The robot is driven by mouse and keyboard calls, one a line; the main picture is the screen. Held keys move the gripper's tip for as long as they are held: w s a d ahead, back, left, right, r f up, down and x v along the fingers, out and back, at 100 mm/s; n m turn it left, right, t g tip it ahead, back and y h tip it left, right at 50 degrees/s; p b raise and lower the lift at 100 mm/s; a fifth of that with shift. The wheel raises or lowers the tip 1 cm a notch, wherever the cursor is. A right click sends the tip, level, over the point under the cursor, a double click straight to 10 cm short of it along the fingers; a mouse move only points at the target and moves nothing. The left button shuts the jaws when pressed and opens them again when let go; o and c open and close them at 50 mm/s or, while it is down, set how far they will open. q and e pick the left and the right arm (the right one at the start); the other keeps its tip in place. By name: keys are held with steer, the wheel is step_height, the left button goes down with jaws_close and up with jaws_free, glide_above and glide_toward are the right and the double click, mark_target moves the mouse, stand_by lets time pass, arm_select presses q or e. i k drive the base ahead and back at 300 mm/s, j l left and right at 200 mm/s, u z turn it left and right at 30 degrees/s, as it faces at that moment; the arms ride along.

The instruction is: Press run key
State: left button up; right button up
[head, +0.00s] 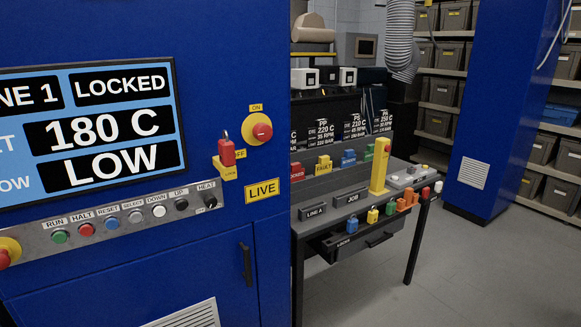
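The run key (60,236) is a green round button under a "RUN" label on the grey key strip (130,222) of the blue machine cabinet (222,90). To its right are the red halt key (86,230), the blue reset key (111,224), and select, down, up and heat controls. The screen (95,128) above reads "LOCKED", "180 C" and "LOW". Neither of my grippers is in view.
A red padlock (227,155) hangs by the rotary switch (261,131), near "LIVE". An emergency button (5,257) is at the left edge. A bench (330,210) with tags and padlocks stands right of the cabinet. Floor (450,270) is clear.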

mark_target(58, 237)
steer(key=u, duration=1.5)
